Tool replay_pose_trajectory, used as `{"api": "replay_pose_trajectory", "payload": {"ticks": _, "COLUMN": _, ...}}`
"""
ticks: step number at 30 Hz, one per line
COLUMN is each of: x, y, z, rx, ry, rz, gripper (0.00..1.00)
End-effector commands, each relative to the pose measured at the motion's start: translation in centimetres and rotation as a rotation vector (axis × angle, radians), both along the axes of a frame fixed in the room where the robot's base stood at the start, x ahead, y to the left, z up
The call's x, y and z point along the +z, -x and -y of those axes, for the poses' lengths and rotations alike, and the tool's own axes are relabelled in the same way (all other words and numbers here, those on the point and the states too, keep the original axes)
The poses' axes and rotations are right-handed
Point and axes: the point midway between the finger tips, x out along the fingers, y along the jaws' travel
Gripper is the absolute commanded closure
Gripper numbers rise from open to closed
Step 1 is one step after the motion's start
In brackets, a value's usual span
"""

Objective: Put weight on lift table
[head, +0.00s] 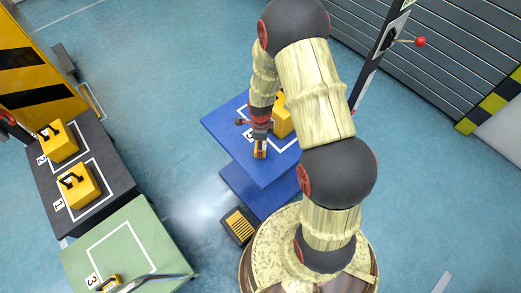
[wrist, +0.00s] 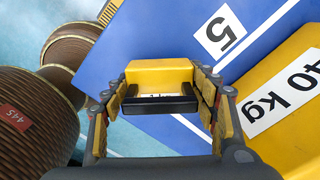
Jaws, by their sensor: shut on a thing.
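The blue lift table (head: 226,124) has a white outline on its top and a label "5" that shows in the wrist view (wrist: 220,31). A yellow weight (head: 282,122) stands on it, partly hidden by my arm; in the wrist view its side (wrist: 285,92) reads "40 kg". My gripper (head: 260,146) is over the table top, to the left of that weight. It is shut on a small yellow block with a black handle (wrist: 160,72), which sits between the fingertips. I cannot tell whether the block touches the table.
Two yellow weights (head: 59,143) (head: 79,187) stand on a dark table (head: 112,168) at spots 2 and 1. A green table (head: 135,235) has spot 3, with a small yellow-black object (head: 110,283). A red-knobbed lever (head: 420,41) is at upper right. Open floor lies between the tables.

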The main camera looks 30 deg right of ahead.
Motion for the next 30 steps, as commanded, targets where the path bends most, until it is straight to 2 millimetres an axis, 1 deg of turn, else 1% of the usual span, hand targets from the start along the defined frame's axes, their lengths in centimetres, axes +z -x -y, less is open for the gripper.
{"api": "replay_pose_trajectory", "payload": {"ticks": 1, "x": -1.0, "y": 0.0, "z": 0.0, "rx": 0.0, "ry": -0.001, "rz": -0.001, "gripper": 1.0}}
{"api": "replay_pose_trajectory", "payload": {"ticks": 3, "x": -2.0, "y": 0.0, "z": 0.0, "rx": 0.0, "ry": 0.0, "rz": 0.0, "gripper": 1.0}}
{"api": "replay_pose_trajectory", "payload": {"ticks": 6, "x": -2.9, "y": 0.0, "z": 0.0, "rx": 0.0, "ry": 0.001, "rz": 0.001, "gripper": 1.0}}
{"api": "replay_pose_trajectory", "payload": {"ticks": 14, "x": -2.8, "y": -0.1, "z": 0.0, "rx": 0.0, "ry": 0.0, "rz": 0.002, "gripper": 1.0}}
{"api": "replay_pose_trajectory", "payload": {"ticks": 19, "x": -3.2, "y": -0.1, "z": 0.0, "rx": 0.0, "ry": 0.0, "rz": 0.002, "gripper": 1.0}}
{"api": "replay_pose_trajectory", "payload": {"ticks": 20, "x": -3.2, "y": 0.1, "z": -0.1, "rx": 0.0, "ry": 0.0, "rz": 0.0, "gripper": 0.4}}
{"api": "replay_pose_trajectory", "payload": {"ticks": 28, "x": -3.2, "y": 0.1, "z": -0.1, "rx": 0.0, "ry": -0.001, "rz": -0.001, "gripper": 0.25}}
{"api": "replay_pose_trajectory", "payload": {"ticks": 30, "x": -3.2, "y": 0.1, "z": -0.1, "rx": 0.0, "ry": -0.001, "rz": -0.001, "gripper": 0.23}}
